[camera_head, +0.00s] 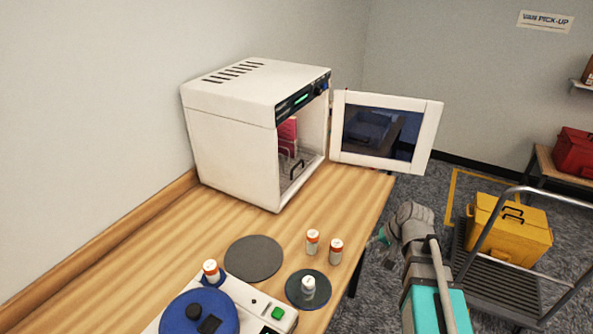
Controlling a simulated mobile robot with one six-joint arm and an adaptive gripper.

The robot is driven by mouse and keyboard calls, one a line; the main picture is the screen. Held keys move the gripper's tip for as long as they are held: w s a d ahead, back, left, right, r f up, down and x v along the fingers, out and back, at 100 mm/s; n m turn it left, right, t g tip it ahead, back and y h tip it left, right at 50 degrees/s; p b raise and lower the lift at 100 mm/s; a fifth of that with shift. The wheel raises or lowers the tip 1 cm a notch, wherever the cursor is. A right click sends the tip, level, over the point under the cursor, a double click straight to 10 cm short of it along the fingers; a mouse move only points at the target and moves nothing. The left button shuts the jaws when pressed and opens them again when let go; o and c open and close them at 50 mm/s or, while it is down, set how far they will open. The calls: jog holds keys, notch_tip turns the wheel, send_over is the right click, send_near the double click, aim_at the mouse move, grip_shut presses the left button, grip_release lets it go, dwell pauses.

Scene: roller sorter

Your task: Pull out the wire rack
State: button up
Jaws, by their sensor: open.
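The wire rack (288,181) sits inside the white cabinet (232,155), low in its open chamber. A dark handle (297,169) shows at the rack's front. A red object (288,131) stands in the chamber, towards the back; whether it rests on the rack is hard to tell. The cabinet's door (385,130) is swung wide open to the right. My gripper (379,238) is open, beside the table's right edge, below and to the right of the rack and well apart from it. Its fingers are small and partly hidden by my arm.
Several orange-and-white vials (312,242) stand on the wooden table (160,255), near a dark grey disc (254,258) and a blue-topped roller device (202,313). A cart (490,270) with a yellow case (508,232) stands at the right.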

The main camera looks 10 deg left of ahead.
aim_at(297, 165)
jog(key=w+a+t+y+b, duration=0.1)
jog(key=w+a, duration=0.2)
jog(key=a, duration=0.1)
jog(key=w+a+r+m+t+y+b, duration=0.1)
jog(key=w+a+y, duration=0.1)
jog(key=w+a, duration=0.2)
jog(key=w+a+r+m+t+y+b, duration=0.1)
jog(key=w+a+y, duration=0.1)
jog(key=w+a, duration=0.1)
jog(key=shift+w+a, duration=0.4)
jog(key=shift+w, duration=0.2)
jog(key=w+a+r+m+t+y+b, duration=0.3)
jog(key=w+a+r+m+t, duration=0.1)
jog(key=w+a, duration=0.4)
jog(key=shift+w+a+r+m, duration=0.3)
jog(key=shift+w+a+r, duration=0.05)
jog(key=shift+w, duration=0.4)
jog(key=b+x, duration=0.1)
jog(key=x, duration=0.8)
jog(key=b+x, duration=0.1)
jog(key=x, duration=0.4)
jog(key=shift+s+a+r+b, duration=0.1)
jog(key=shift+r+b, duration=0.2)
grip_shut()
